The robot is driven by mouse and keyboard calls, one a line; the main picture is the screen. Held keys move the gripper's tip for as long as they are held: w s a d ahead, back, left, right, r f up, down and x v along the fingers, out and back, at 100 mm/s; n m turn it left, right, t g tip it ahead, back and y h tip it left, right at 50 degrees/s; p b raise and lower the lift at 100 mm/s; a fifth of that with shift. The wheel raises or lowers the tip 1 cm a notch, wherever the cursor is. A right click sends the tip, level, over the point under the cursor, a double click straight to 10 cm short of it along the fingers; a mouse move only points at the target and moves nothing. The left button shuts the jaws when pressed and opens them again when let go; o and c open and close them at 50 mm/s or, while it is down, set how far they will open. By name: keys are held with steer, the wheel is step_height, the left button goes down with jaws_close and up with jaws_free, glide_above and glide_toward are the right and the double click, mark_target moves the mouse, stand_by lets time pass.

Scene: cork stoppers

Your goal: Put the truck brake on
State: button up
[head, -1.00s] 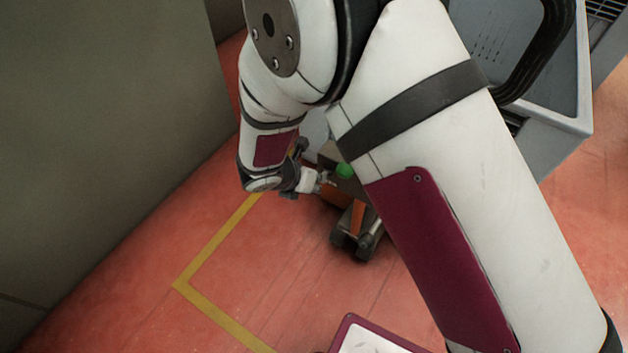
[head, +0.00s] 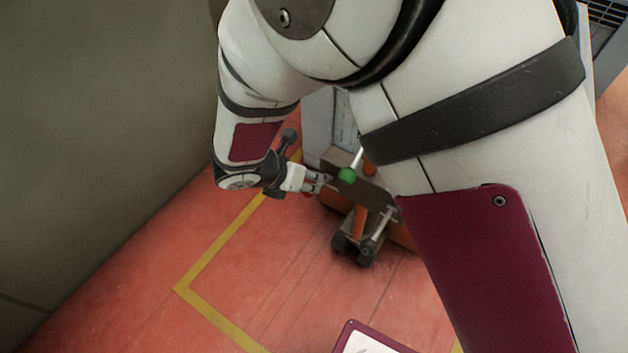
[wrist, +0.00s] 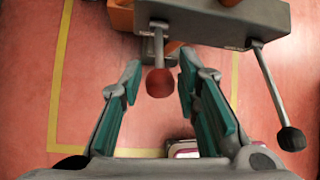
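The truck has a grey box-like housing (wrist: 215,18) and orange parts (wrist: 122,15); in the head view its orange post (head: 360,221) shows beside my arm. A lever with a red knob (wrist: 159,83) points from the housing towards my gripper. A second lever ends in a black knob (wrist: 291,139) at the right of the wrist view. A green knob (head: 347,175) on a pale rod shows in the head view. My gripper (wrist: 160,62) is open, its teal-padded fingers on either side of the red knob in the picture; no contact shows. My arm hides much of the truck.
A yellow floor line (head: 215,249) runs around the truck on the red floor (head: 130,270). A grey wall (head: 100,130) stands close at the left.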

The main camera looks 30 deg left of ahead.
steer(key=v, duration=0.5)
steer(key=shift+r, duration=0.1)
steer(key=shift+s, duration=0.1)
